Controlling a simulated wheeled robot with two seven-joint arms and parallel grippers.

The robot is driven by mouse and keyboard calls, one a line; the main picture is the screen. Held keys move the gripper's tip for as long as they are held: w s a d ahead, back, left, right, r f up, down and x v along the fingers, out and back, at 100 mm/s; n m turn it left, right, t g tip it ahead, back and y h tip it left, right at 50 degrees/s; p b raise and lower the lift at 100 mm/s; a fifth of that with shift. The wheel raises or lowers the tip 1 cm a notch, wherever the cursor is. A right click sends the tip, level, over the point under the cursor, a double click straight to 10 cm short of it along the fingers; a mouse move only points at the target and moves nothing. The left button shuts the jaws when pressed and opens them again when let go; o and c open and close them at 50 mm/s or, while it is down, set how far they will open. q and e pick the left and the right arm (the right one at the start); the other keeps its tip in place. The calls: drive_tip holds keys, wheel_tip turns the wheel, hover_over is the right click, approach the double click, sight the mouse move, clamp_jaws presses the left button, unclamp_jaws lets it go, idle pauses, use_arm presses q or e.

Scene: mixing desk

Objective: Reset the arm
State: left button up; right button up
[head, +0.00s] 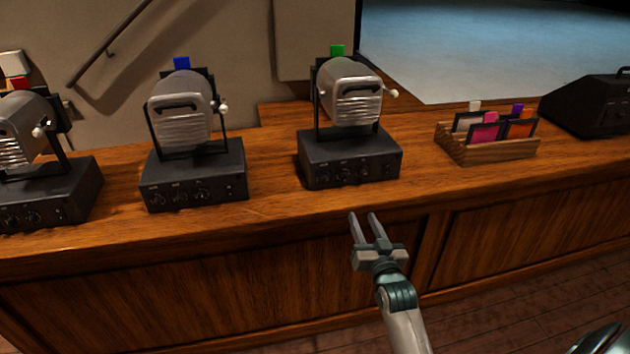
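My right gripper (364,220) is in front of the desk's front edge, below the lamp with the green tab. Its two fingers point up and away from me, with a narrow gap between them and nothing held. It looks apart from the desk. My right arm comes in from the bottom of the head view. My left gripper is not in the head view.
Three lamps on black control boxes stand on the wooden desk (275,190): red-tabbed (22,132), blue-tabbed (180,110) and green-tabbed (350,95). A wooden rack (487,152) of coloured cards and a black device (590,105) stand at right. The desk's front strip is clear.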

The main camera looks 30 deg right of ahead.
drive_tip(key=shift+f, duration=0.1)
drive_tip(key=s+a+f+n+g+y, duration=0.1)
drive_tip(key=s+a+f+g, duration=0.3)
drive_tip(key=f, duration=0.6)
drive_tip(key=s+a+f+n+t+y, duration=0.1)
drive_tip(key=s+a+f+n+y, duration=0.1)
drive_tip(key=a+f, duration=0.55)
drive_tip(key=s+a+f+n+g+y, duration=0.1)
drive_tip(key=s+a+f+g, duration=0.15)
drive_tip(key=f, duration=0.85)
drive_tip(key=s+a+f+n+g+y, duration=0.1)
drive_tip(key=s+a+f+n+g, duration=0.1)
drive_tip(key=s+a+f, duration=0.4)
drive_tip(key=s+a+f+n+g+y, duration=0.2)
drive_tip(key=s+a+f, duration=0.4)
drive_tip(key=s+f, duration=0.9)
drive_tip(key=s, duration=0.3)
drive_tip(key=shift+a+g, duration=0.15)
drive_tip(key=shift+g, duration=0.2)
drive_tip(key=shift+r, duration=0.1)
drive_tip(key=shift+a, duration=0.1)
